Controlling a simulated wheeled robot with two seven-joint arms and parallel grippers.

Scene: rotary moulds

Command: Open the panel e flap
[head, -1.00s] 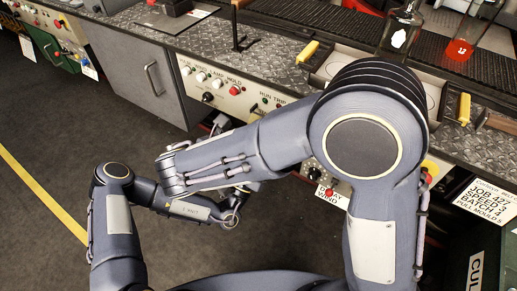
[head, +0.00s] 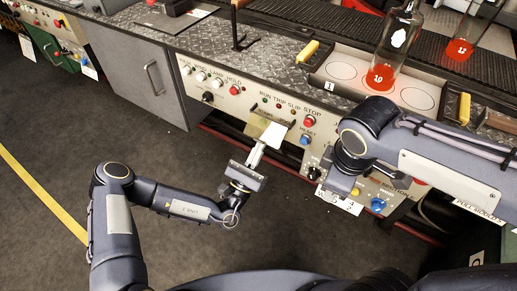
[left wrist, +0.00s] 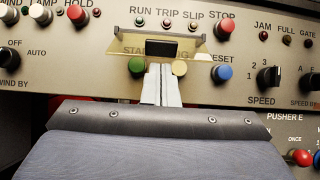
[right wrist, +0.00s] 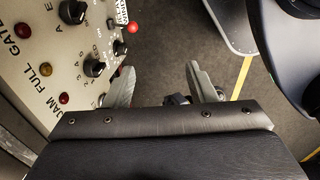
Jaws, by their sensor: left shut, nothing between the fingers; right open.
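A see-through tan flap (left wrist: 128,52) with a black tab (left wrist: 161,47) lies across the panel face in the left wrist view, partly covering lettering that begins "STA". A green button (left wrist: 137,66) and a cream button (left wrist: 179,67) show at its lower edge. I cannot tell how far it is tilted. My left gripper (left wrist: 162,76) is shut and empty, with its fingertips just below the tab; contact is unclear. The head view also shows the left gripper (head: 261,146) at the panel. My right gripper (right wrist: 160,85) is open and empty; in the head view my arm hides it.
A red stop button (left wrist: 224,28), a blue reset button (left wrist: 221,73) and a speed knob (left wrist: 269,75) sit to the right of the flap. A bottle with red contents (head: 383,72) stands on the counter above. Knobs (right wrist: 95,66) lie left of my right gripper. Floor at left is clear.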

